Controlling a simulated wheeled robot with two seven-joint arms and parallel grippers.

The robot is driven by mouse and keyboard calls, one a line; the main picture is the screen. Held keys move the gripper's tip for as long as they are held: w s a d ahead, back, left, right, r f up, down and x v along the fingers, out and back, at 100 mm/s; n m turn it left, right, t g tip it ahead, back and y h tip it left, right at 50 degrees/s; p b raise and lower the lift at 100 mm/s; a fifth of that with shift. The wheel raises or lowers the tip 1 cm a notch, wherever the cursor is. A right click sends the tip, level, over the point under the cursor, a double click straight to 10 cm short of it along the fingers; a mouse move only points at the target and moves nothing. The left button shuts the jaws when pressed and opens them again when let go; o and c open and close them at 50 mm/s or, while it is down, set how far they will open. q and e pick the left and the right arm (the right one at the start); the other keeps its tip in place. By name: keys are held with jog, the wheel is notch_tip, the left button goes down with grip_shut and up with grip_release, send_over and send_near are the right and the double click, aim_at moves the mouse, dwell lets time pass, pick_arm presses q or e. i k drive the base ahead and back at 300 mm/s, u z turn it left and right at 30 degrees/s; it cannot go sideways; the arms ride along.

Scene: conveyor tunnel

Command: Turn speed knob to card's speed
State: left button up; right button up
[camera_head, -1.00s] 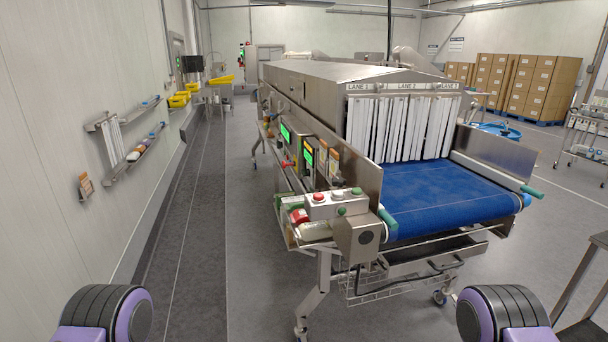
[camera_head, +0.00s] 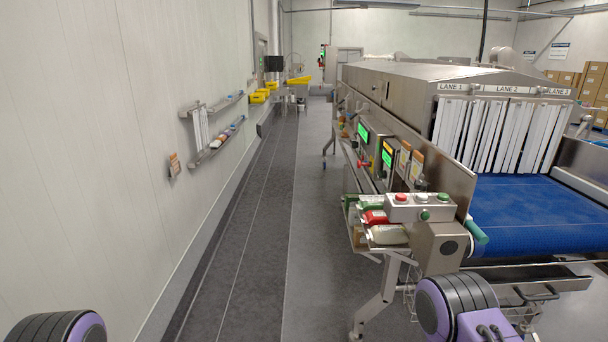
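The conveyor tunnel (camera_head: 410,85) stands at the right, with lit green screens on its near side panel. One green screen (camera_head: 386,157) sits near cards (camera_head: 404,159) mounted on the panel. A red knob or button (camera_head: 365,163) shows below the screens. It is too small to tell which is the speed knob, and the card text cannot be read. My arms show only as purple and black parts at the bottom left and bottom right. Neither gripper is in view.
The blue belt (camera_head: 540,212) lies right. Wall racks (camera_head: 213,140) hang left. The grey aisle (camera_head: 300,230) between is clear.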

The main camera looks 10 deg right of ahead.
aim_at(382, 175)
jog(key=u, duration=0.5)
jog(key=i, duration=2.85)
jog(key=z, duration=3.6)
